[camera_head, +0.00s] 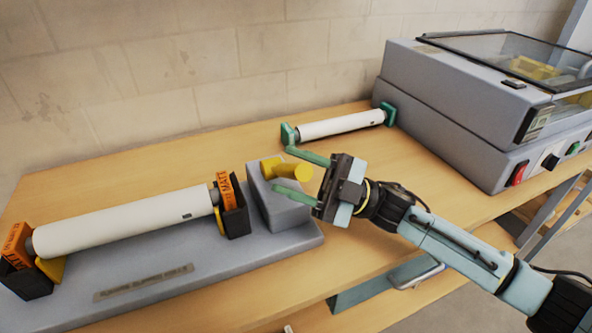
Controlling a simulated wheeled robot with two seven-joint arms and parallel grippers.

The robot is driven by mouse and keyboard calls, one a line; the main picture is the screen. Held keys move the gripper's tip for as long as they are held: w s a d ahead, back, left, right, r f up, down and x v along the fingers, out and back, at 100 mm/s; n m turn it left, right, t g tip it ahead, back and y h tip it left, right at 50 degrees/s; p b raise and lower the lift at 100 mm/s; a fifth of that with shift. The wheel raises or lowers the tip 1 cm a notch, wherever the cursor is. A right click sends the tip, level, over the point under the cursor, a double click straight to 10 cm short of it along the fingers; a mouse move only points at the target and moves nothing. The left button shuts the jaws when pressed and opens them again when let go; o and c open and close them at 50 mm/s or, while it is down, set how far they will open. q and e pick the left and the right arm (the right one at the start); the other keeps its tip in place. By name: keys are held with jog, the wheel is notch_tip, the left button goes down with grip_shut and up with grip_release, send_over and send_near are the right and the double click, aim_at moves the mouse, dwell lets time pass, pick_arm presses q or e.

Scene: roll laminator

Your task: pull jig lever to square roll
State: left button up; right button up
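The jig (150,280) is a grey base plate on the left of the table, with black end brackets. A white roll (130,222) with orange end labels lies across the brackets. At the jig's right end a grey block (283,208) carries a yellow lever (285,169) with a rounded knob. My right gripper (283,174) reaches in from the right; its two green fingers are spread open, one beyond the lever and one nearer. The lever knob appears between them. I cannot tell whether they touch it. My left gripper is not in view.
A second white roll (342,125) in green end holders lies at the back. The grey laminator (460,110) with a clear lid and a red switch stands at the right. The wooden table (350,240) is clear in front of the jig's right end; a wall is behind.

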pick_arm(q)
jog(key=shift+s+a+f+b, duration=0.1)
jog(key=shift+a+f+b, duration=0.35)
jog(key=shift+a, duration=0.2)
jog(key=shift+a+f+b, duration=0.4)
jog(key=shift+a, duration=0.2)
pick_arm(e)
jog(key=v, duration=1.2)
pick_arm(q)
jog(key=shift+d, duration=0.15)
pick_arm(e)
jog(key=shift+o, duration=0.2)
